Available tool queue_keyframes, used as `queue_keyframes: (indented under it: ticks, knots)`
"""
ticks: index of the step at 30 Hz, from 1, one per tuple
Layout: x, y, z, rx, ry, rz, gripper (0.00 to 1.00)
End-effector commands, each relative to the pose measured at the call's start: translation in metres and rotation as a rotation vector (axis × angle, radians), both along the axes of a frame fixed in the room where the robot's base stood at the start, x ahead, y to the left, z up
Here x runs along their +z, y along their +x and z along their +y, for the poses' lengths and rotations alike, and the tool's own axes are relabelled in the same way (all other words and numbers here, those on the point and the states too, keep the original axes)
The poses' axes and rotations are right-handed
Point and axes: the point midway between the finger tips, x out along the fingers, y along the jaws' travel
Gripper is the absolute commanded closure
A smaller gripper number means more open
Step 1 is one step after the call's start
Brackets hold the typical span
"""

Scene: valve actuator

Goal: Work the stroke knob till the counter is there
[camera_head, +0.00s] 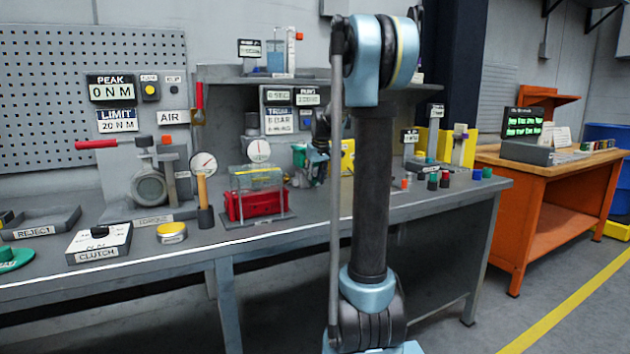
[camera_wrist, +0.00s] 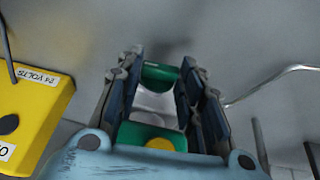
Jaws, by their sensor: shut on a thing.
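In the wrist view my gripper (camera_wrist: 158,80) has its two dark fingers on either side of a green-and-white piece (camera_wrist: 155,104) and is shut on it. The piece has a green far end, a pale middle and a green near part with a yellow round spot (camera_wrist: 160,143). I cannot tell whether this is the stroke knob. In the head view a green part (camera_head: 301,158) shows on the bench just left of my arm, which hides much of that area. Small displays (camera_head: 278,96) stand behind it; I cannot tell which is the counter.
A yellow box (camera_wrist: 36,115) marked 24 VOLTS stands left of my gripper in the wrist view, with a curved metal rod (camera_wrist: 285,77) at right. In the head view a red block under a clear cover (camera_head: 257,203) and a torque rig (camera_head: 150,188) stand left.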

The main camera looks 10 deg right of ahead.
Motion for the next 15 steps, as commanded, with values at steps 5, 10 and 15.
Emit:
queue_keyframes:
  ticks: [5,10,15]
  knots:
    - [-0.0008,-0.0018,0.0044,0.004,-0.106,-0.034,0.89]
    - [-0.0015,-0.0027,0.0081,0.005,-0.233,-0.076,0.89]
    - [-0.0028,-0.0034,0.0111,0.005,-0.355,-0.116,0.89]
